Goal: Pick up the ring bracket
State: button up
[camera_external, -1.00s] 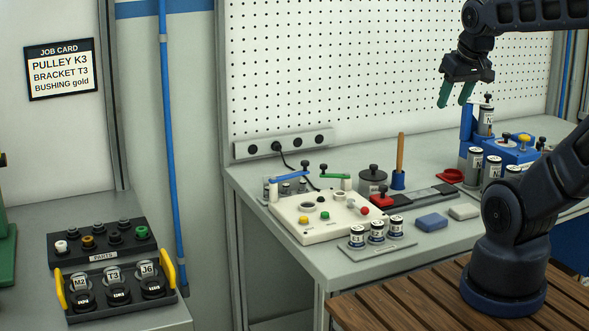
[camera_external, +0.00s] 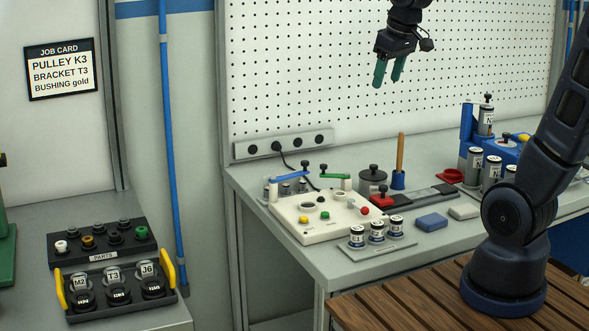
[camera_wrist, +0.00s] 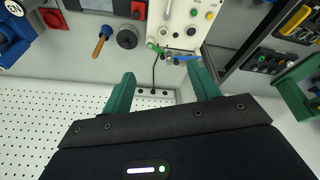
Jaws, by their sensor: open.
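The job card (camera_external: 60,69) reads PULLEY K3, BRACKET T3, BUSHING gold. A grey ring-shaped part labelled T3 (camera_external: 114,276), which fits the ring bracket, stands between parts labelled M2 (camera_external: 80,284) and J6 (camera_external: 147,271). They stand in a black tray (camera_external: 125,313) with yellow handles on the left bench. My gripper (camera_external: 388,80) is open and empty, high in front of the pegboard, far to the right of the tray. In the wrist view its two green fingers (camera_wrist: 162,72) are spread with nothing between them. The tray shows at the upper right there, labels unreadable.
A black parts rack (camera_external: 70,261) sits behind the tray. A white fixture panel (camera_external: 320,230) with knobs and levers stands on the right bench (camera_external: 330,265), near labelled cylinders (camera_external: 376,230) and a wooden-handled tool (camera_external: 400,155). A blue pipe (camera_external: 170,140) rises between the benches.

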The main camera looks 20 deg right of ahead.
jog(key=w+a+f+n+g, duration=0.1)
jog(key=w+a+f+n, duration=0.2)
jog(key=a, duration=0.7)
jog(key=w+a+f+n, duration=0.2)
jog(key=w+a, duration=0.3)
jog(key=a, duration=0.4)
jog(key=w+a+f+n+g, duration=0.1)
jog(key=w+a+f+n, duration=0.2)
jog(key=a, duration=0.7)
jog(key=n+g, duration=0.1)
jog(key=n, duration=0.4)
send_near(145, 267)
jog(key=w, duration=0.2)
jog(key=shift+h, duration=0.4)
notch_tip(145, 267, down, 10)
jog(key=shift+w+f, duration=0.1)
jog(key=shift+f, duration=0.05)
jog(key=shift+c, duration=0.4)
jog(key=c, duration=0.9)
